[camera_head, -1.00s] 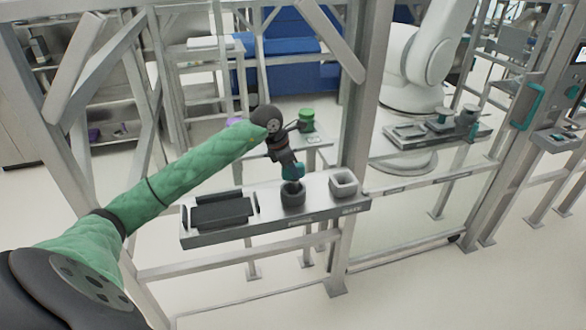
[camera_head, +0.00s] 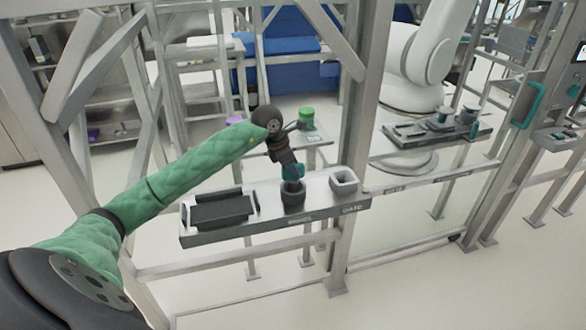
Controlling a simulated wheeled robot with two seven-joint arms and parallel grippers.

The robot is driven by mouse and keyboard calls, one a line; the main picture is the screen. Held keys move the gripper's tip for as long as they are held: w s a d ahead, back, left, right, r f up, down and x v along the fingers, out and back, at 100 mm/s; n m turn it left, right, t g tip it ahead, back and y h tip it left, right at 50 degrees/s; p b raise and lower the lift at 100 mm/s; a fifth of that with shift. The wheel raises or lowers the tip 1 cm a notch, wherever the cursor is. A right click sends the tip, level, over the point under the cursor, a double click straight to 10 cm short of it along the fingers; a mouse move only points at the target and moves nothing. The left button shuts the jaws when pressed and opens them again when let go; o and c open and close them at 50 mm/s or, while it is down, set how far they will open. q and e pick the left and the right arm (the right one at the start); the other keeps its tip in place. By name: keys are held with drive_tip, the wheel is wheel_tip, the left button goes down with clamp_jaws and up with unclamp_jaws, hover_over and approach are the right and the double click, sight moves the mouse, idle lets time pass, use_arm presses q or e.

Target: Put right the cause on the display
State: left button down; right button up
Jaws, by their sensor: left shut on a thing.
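My left gripper (camera_head: 292,182) reaches in from the left over the grey shelf (camera_head: 215,238) on the frame. It points down at a dark round holder (camera_head: 292,199), with its tip at the holder's mouth. The gripper is shut on a small part that is mostly hidden between the fingers and the holder; a teal piece (camera_head: 292,172) shows at the fingers. I cannot tell how deep the part sits. A pale square holder (camera_head: 343,186) stands just right of the dark one. A display (camera_head: 581,54) shows partly at the right edge, unreadable. My right gripper is out of view.
A dark flat tray (camera_head: 221,210) lies on the shelf's left. A green-topped round object (camera_head: 307,118) stands on a small table behind. Metal posts rise close around the arm. Another shelf (camera_head: 440,132) with parts and a white robot arm (camera_head: 428,50) are beyond, right.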

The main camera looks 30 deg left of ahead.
use_arm(q)
drive_tip(key=shift+f+b, duration=0.75)
drive_tip(key=shift+f, duration=0.15)
idle(0.6)
drive_tip(key=c, duration=0.5)
unclamp_jaws()
drive_tip(key=shift+r+p, duration=0.85)
drive_tip(key=shift+r, duration=3.65)
